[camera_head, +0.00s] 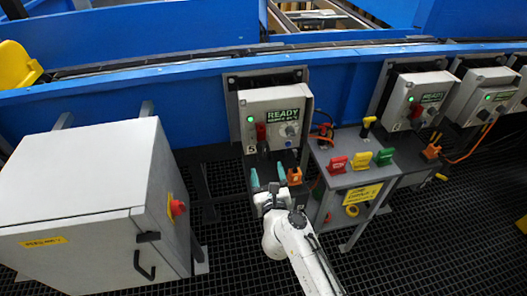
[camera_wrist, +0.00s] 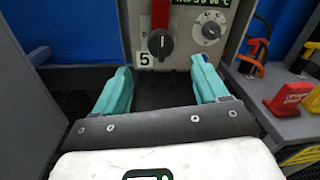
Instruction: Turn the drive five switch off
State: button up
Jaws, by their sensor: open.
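The drive five box (camera_head: 275,103) is a light grey unit on the blue conveyor side, with a "5" label, a lit green lamp and a display reading READY. Its switch (camera_wrist: 160,43) is a black rotary knob with a red part standing upright above it. In the head view the red part of the switch (camera_head: 261,132) shows on the box's lower left. My gripper (camera_head: 268,174) is below the box. In the wrist view my gripper (camera_wrist: 162,75) has its two teal fingers wide apart and empty, below the knob and not touching it.
A small dial (camera_wrist: 208,32) sits right of the switch. A grey cabinet (camera_head: 85,205) stands at the left. A grey stand (camera_head: 335,150) with red, yellow and green tags is close on the right. More drive boxes (camera_head: 418,95) are further right.

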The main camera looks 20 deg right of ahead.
aim_at(264, 153)
jog(key=w, duration=0.3)
jog(key=w+d+b, duration=0.1)
jog(key=w, duration=0.2)
jog(key=w+b, duration=0.1)
jog(key=w, duration=0.2)
jog(key=shift+d, duration=0.3)
jog(key=shift+c, duration=0.4)
jog(key=c, duration=1)
